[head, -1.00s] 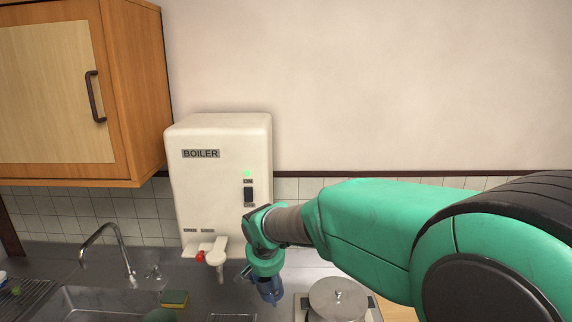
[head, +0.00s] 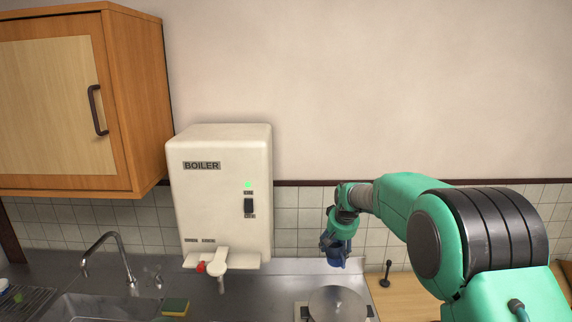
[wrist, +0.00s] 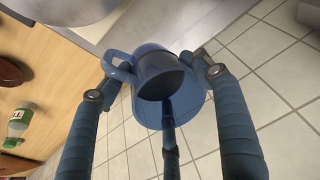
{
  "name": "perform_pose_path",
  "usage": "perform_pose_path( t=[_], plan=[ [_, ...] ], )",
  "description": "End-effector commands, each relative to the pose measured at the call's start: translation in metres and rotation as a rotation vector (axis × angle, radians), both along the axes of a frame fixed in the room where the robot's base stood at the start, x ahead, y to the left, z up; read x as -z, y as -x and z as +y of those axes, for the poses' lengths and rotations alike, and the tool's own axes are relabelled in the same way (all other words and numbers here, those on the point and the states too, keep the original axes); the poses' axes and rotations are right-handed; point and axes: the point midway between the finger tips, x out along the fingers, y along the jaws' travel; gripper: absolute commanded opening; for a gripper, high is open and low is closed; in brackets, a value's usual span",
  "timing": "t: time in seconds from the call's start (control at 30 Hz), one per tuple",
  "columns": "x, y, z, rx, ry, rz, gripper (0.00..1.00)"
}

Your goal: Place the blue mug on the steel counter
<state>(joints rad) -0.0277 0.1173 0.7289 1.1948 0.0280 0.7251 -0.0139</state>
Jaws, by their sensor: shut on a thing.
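In the head view my gripper (head: 337,254) hangs in the air near the tiled wall, to the right of the boiler. The mug there is small and partly hidden by the fingers. The steel counter (head: 240,298) lies lower left of the gripper, below the boiler and around the sink.
A lidded pot (head: 338,304) stands below my gripper. A wooden surface (head: 412,296) is to its right, with a dark upright object (head: 387,272). The boiler (head: 222,195), tap (head: 110,250) and yellow sponge (head: 175,305) are left. A bottle (wrist: 18,125) shows in the wrist view.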

Motion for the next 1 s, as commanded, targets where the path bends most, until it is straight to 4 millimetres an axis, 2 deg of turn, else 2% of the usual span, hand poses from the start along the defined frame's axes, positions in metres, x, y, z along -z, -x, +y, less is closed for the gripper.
perform_pose_path(
  t=[0.03,0.1,0.27,0.83,1.0],
  plan=[
    [0.0,-0.006,-0.011,0.009,0.0,0.001,0.07],
    [-0.001,-0.011,-0.019,0.015,0.0,0.0,0.07],
    [0.0,-0.017,-0.029,0.02,0.0,0.0,0.07],
    [0.0,-0.016,-0.028,0.02,0.0,0.0,0.07],
    [0.002,-0.011,-0.017,0.022,-0.002,0.003,0.07]
  ],
)
